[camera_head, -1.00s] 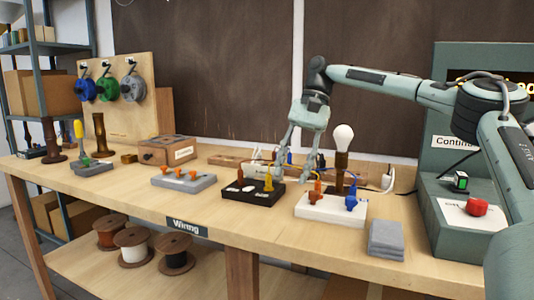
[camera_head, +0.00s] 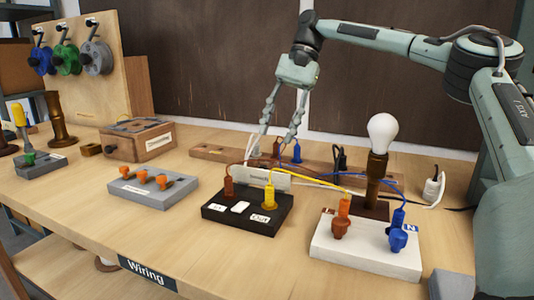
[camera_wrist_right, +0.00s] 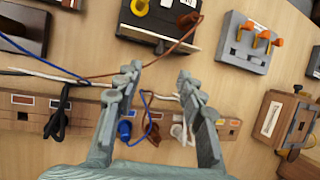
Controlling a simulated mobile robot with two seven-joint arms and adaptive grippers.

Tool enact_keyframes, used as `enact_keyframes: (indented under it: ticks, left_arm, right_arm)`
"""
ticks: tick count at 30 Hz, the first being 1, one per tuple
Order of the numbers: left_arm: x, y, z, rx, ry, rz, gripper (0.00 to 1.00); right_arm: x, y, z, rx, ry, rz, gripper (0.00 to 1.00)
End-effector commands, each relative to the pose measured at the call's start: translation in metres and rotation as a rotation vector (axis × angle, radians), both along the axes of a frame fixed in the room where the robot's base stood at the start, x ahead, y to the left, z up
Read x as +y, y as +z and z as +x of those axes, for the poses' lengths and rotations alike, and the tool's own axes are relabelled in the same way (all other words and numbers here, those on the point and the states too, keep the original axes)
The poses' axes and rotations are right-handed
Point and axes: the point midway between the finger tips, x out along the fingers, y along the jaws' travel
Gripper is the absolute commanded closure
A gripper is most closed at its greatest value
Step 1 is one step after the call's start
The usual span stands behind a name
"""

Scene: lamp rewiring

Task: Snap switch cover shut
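The black switch block (camera_head: 248,218) sits mid-bench with a brown plug and a yellow plug in its top. A small white switch (camera_head: 240,207) lies between its labels. A pale upright plate (camera_head: 262,179), which looks like the open cover, stands along the block's back edge. In the right wrist view the black block (camera_wrist_right: 190,40) is at the top, with a thin pale strip (camera_wrist_right: 147,36) on its edge. My right gripper (camera_head: 278,138) is open and empty, above and behind the block; its spread fingers (camera_wrist_right: 157,82) also show in the wrist view. My left gripper is out of view.
A white block (camera_head: 366,255) with brown and blue plugs and the bulb (camera_head: 383,134) stand right of the switch block. A grey block (camera_head: 153,187) with orange levers is left. A wooden strip (camera_head: 215,152) and wires run behind. The bench front is clear.

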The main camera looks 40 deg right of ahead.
Motion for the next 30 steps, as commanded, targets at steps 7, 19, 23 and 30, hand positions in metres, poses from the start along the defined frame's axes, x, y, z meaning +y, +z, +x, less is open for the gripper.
enact_keyframes:
  ticks: [7,19,23,30]
  left_arm:
    - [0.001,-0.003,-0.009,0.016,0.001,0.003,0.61]
    - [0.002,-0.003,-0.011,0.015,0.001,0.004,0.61]
    - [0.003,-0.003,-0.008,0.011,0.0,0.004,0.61]
    - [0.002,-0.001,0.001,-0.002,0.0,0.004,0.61]
  right_arm:
    - [0.014,-0.032,-0.001,0.004,0.002,0.001,0.61]
    - [0.032,-0.068,-0.001,0.0,-0.001,0.001,0.61]
    - [0.032,-0.068,-0.001,0.0,-0.002,0.001,0.61]
    - [0.032,-0.068,-0.001,0.0,-0.002,0.001,0.78]
